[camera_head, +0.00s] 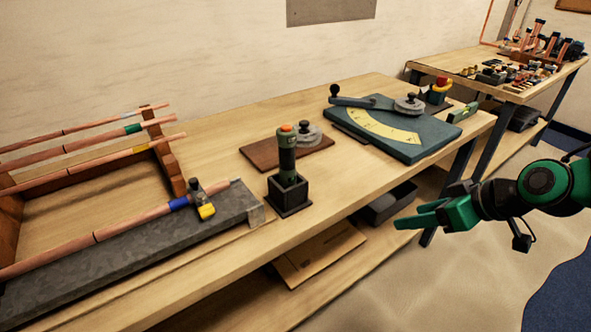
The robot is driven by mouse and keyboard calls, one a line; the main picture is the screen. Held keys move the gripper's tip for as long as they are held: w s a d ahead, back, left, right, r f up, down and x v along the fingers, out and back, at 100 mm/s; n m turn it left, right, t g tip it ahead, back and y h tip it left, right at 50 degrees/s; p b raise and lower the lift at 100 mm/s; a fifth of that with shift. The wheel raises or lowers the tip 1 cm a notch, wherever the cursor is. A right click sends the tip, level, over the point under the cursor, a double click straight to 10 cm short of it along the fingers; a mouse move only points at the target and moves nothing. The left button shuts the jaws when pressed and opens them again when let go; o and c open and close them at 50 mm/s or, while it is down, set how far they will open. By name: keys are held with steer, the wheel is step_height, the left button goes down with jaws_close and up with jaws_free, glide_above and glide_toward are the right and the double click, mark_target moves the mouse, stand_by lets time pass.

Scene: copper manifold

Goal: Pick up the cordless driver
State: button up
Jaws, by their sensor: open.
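The cordless driver (287,152) stands upright in a dark square holder (289,197) near the front edge of the wooden workbench. It has a green-grey body with an orange part on top. My gripper (418,217) is at the right, in front of the bench and clear of it, with green fingers pointing left. It is open with nothing seen between its fingers. It is well apart from the driver, to the right of it and lower in the picture.
A grey metal slab (130,245) with a copper pipe lies left of the holder. A wooden rack (172,165) holds several pipes. A brown board (262,153) with a round metal piece sits behind the driver. A bending plate (440,131) with a yellow scale lies right. Bare bench separates plate and holder.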

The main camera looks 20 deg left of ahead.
steer(key=a+r+n+y, duration=0.3)
steer(key=a+y, duration=0.1)
steer(key=a, duration=0.9)
steer(key=t+y, duration=0.3)
steer(key=y, duration=0.2)
glide_toward(294, 147)
steer(key=a, duration=0.1)
steer(key=w+a+f, duration=0.1)
steer(key=a, duration=0.1)
steer(key=shift+w+a+f, duration=0.35)
steer(key=shift+w+a, duration=0.05)
steer(key=shift+w+a+r, duration=0.15)
steer(key=shift+a+r, duration=0.1)
steer(key=shift+w+a+r, duration=0.1)
steer(key=shift+r, duration=0.05)
steer(key=shift+t, duration=0.3)
steer(key=x, duration=0.4)
steer(key=shift+r, duration=0.25)
steer(key=x, duration=0.6)
steer(key=shift+a, duration=0.4)
steer(key=shift+c, duration=0.3)
